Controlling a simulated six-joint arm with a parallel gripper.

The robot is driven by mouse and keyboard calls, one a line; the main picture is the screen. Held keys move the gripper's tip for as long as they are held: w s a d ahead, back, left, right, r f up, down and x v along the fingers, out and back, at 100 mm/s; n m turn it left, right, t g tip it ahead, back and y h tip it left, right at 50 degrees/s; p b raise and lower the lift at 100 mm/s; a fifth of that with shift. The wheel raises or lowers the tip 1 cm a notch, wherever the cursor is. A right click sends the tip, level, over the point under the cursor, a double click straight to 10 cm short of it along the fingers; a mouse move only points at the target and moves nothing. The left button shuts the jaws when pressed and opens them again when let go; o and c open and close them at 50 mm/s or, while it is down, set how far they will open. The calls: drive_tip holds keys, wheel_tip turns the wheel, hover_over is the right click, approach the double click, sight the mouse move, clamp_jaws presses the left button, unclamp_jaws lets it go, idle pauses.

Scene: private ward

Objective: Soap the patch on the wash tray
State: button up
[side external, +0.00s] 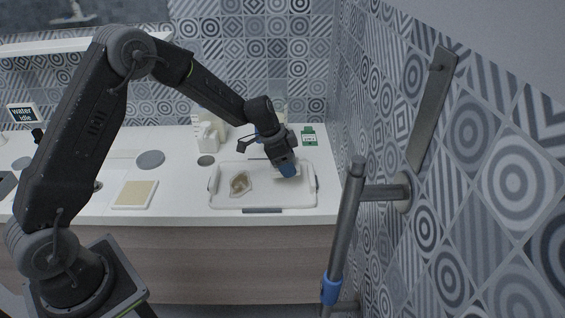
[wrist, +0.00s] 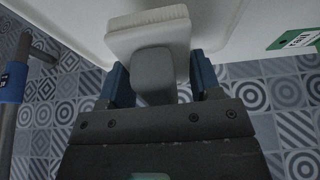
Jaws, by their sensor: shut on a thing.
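My gripper (side external: 287,170) is low over the tray's right half, to the right of the patch. In the wrist view my gripper (wrist: 160,85) has its blue fingers shut on the grey handle of a scrubber (wrist: 153,72) with a pale, thick pad (wrist: 148,30). The pad shows against the white tray (wrist: 80,18); whether it touches the tray I cannot tell. The patch is not visible in the wrist view.
A white dispenser-like object (side external: 208,136) stands behind the tray. A green label (side external: 309,137) lies behind its right end. A beige pad (side external: 135,194) and grey discs (side external: 151,159) lie to the left. A grab rail (side external: 345,230) rises at the front right, near the tiled wall.

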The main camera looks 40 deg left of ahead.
sight(299, 168)
drive_tip(key=shift+w+d+r, duration=0.1)
drive_tip(key=shift+w+d, duration=0.9)
drive_tip(key=shift+d, duration=0.05)
drive_tip(key=shift+s+d+r, duration=0.15)
drive_tip(key=shift+s+d, duration=0.6)
drive_tip(key=shift+s+a+r, duration=0.2)
drive_tip(key=shift+s+a, duration=1.4)
drive_tip(key=shift+s+a+r, duration=0.15)
drive_tip(key=shift+s+a, duration=1.45)
drive_tip(key=shift+w+d+r, duration=0.15)
drive_tip(key=shift+w+d, duration=1.45)
drive_tip(key=shift+d, duration=0.05)
drive_tip(key=shift+w+d+r, duration=0.15)
drive_tip(key=shift+w+d, duration=1.45)
drive_tip(key=shift+r, duration=3.05)
drive_tip(key=shift+r, duration=0.1)
wheel_tip(299, 168, up, 3)
drive_tip(key=shift+f, duration=0.15)
